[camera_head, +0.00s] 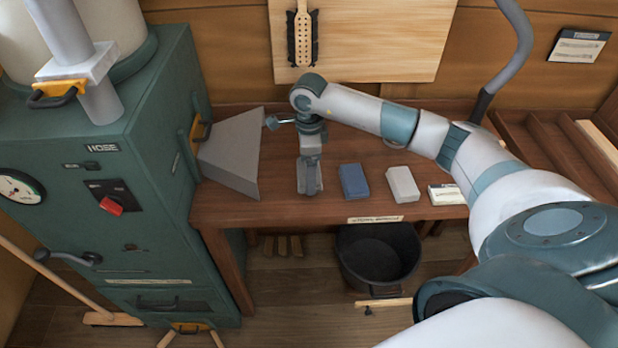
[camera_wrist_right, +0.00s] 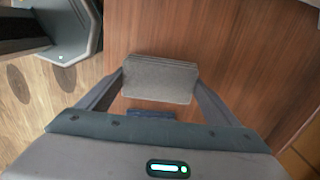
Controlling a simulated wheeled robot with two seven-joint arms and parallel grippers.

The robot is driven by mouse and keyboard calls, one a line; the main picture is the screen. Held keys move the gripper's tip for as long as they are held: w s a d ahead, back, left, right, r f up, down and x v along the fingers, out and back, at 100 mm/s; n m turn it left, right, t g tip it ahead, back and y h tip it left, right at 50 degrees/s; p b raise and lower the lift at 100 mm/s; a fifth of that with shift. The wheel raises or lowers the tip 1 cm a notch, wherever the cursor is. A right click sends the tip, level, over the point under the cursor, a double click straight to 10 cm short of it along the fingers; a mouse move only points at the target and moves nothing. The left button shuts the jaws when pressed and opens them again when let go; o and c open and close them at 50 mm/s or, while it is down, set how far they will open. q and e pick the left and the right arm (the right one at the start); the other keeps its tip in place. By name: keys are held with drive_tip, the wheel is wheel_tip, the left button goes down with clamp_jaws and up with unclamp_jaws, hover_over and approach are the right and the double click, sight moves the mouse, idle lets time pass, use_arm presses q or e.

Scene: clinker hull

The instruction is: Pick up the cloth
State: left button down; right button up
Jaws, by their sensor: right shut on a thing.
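A grey folded cloth (camera_wrist_right: 160,80) lies between the two fingers of my right gripper (camera_wrist_right: 158,88) in the right wrist view, with a finger against each side. In the head view my right gripper (camera_head: 310,178) points down at the wooden bench, left of a blue block-shaped item (camera_head: 353,181). The cloth cannot be made out clearly there behind the gripper. I cannot tell whether it is clear of the bench top. My left gripper is in neither view.
The wooden bench (camera_head: 280,207) also holds a pale grey block (camera_head: 402,184) and a labelled card (camera_head: 446,194). A grey wedge-shaped hood (camera_head: 230,155) on the green cabinet (camera_head: 100,170) stands close left of the gripper. A black bucket (camera_head: 378,255) is below the bench's front edge.

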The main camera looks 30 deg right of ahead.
drive_tip(key=s+d+r+b, duration=0.5)
drive_tip(key=s+d+r, duration=0.1)
drive_tip(key=d+r, duration=0.2)
drive_tip(key=shift+s+d, duration=0.15)
drive_tip(key=shift+d, duration=0.75)
drive_tip(key=shift+o, duration=0.6)
drive_tip(key=a+n, duration=0.4)
drive_tip(key=a, duration=0.1)
drive_tip(key=s+a+n, duration=0.1)
drive_tip(key=a+n, duration=0.2)
drive_tip(key=a, duration=0.1)
drive_tip(key=a+f+n, duration=0.1)
drive_tip(key=a+n, duration=0.3)
drive_tip(key=a, duration=0.1)
drive_tip(key=shift+s+a+n, duration=0.3)
drive_tip(key=shift+s, duration=0.05)
drive_tip(key=shift+s+a+r+n, duration=0.1)
drive_tip(key=shift+s+a+n, duration=0.75)
drive_tip(key=shift+a+n, duration=1.1)
drive_tip(key=shift+s+a+r+n, duration=0.1)
drive_tip(key=shift+s+a+n, duration=0.8)
drive_tip(key=shift+a+n, duration=1.1)
drive_tip(key=shift+s+a+r+n, duration=0.1)
drive_tip(key=shift+s+a+n, duration=0.75)
drive_tip(key=shift+a+n, duration=1.1)
drive_tip(key=shift+d+n, duration=0.3)
drive_tip(key=shift+d, duration=0.05)
